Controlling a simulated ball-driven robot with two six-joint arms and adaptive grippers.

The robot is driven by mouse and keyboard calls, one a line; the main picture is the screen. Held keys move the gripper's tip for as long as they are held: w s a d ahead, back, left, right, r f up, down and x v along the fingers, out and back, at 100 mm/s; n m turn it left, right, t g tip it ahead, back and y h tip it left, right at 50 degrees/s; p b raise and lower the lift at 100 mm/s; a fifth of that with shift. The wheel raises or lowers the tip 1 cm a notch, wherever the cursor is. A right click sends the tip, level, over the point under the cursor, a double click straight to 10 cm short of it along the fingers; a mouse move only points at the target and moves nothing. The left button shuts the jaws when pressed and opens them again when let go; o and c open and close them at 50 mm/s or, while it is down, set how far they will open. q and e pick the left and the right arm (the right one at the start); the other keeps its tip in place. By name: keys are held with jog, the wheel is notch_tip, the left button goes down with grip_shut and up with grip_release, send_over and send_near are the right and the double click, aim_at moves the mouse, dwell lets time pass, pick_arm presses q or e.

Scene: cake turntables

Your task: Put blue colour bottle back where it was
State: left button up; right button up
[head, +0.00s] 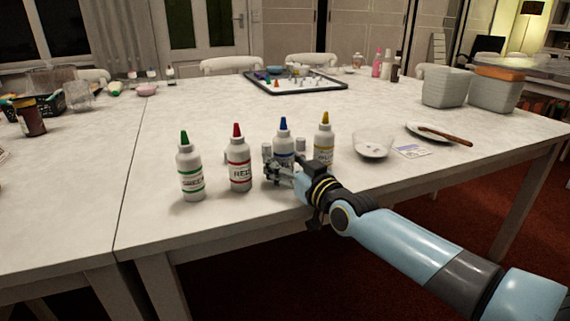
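The blue colour bottle (284,142) is white with a blue pointed cap and stands upright in the row, between the red and yellow bottles. My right gripper (284,154) is at its front, with a grey finger on each side of the bottle. The gripper hides the bottle's lower part and base, so I cannot tell whether the fingers press on it or whether it touches the table. The red bottle (238,160) is just left, the green bottle (190,170) further left, and the yellow bottle (324,140) just right. My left gripper is not in view.
Grey bins (447,88) stand at the back right, a dark tray (270,87) at the back. The table behind the bottles is clear.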

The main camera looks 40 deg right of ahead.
jog(key=shift+o, duration=0.3)
jog(key=shift+r, duration=0.15)
jog(key=shift+s+p, duration=0.35)
jog(key=s+p, duration=0.3)
jog(key=s, duration=0.8)
jog(key=shift+s+a+p, duration=0.2)
jog(key=shift+a+p, duration=0.05)
jog(key=shift+p, duration=0.1)
